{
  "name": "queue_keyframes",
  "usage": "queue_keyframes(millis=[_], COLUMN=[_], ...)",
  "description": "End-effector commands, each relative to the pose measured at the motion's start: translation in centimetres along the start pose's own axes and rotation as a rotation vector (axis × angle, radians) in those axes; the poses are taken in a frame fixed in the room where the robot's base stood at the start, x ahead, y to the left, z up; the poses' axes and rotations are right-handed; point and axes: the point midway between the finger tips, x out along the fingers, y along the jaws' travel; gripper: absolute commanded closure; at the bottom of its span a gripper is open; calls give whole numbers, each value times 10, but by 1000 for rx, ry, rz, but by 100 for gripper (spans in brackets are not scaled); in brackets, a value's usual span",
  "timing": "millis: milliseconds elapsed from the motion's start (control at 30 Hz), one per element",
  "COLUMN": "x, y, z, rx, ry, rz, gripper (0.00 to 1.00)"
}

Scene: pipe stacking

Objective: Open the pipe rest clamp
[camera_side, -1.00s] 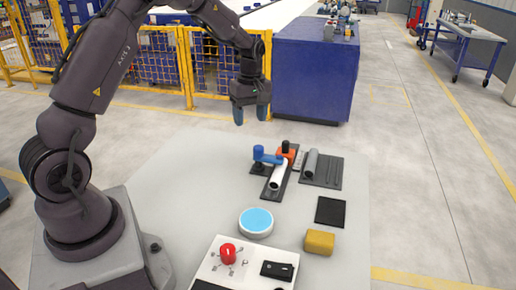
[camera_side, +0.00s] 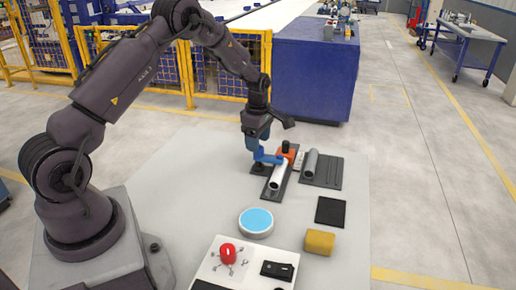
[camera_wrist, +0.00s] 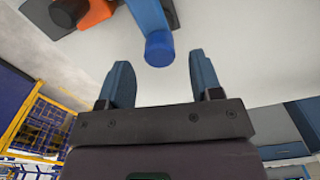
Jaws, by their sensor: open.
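The pipe rest clamp has a blue lever (camera_side: 266,157) and an orange part (camera_side: 288,153) with a black knob on top. A white pipe (camera_side: 278,177) lies in the rest on a dark base. My gripper (camera_side: 252,146) is tilted and low beside the lever's left end. In the wrist view, the round blue lever end (camera_wrist: 159,48) lies just ahead of the gap between the two blue fingers of my gripper (camera_wrist: 160,62). The jaws are apart and hold nothing. Whether a finger touches the lever cannot be told.
A grey pipe (camera_side: 310,163) lies on a dark grooved plate (camera_side: 329,171) right of the clamp. A blue-topped disc (camera_side: 256,221), a black pad (camera_side: 330,212), a yellow block (camera_side: 319,242) and a panel with a red knob (camera_side: 228,253) are nearer. The table's left middle is clear.

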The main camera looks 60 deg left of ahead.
Motion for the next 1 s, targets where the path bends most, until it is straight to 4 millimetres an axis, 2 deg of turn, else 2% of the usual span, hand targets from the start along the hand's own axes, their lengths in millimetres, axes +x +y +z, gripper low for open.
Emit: queue_keyframes(millis=[100,200,567,667,833,1000], x=[18,27,32,32,32,32], y=[0,0,0,0,0,0], z=[0,0,0,0,0,0], rx=[0,1,1,1,1,-2], ry=[0,0,0,0,0,0], rz=[-1,-1,1,1,1,1], gripper=[41,41,41,59,98,100])
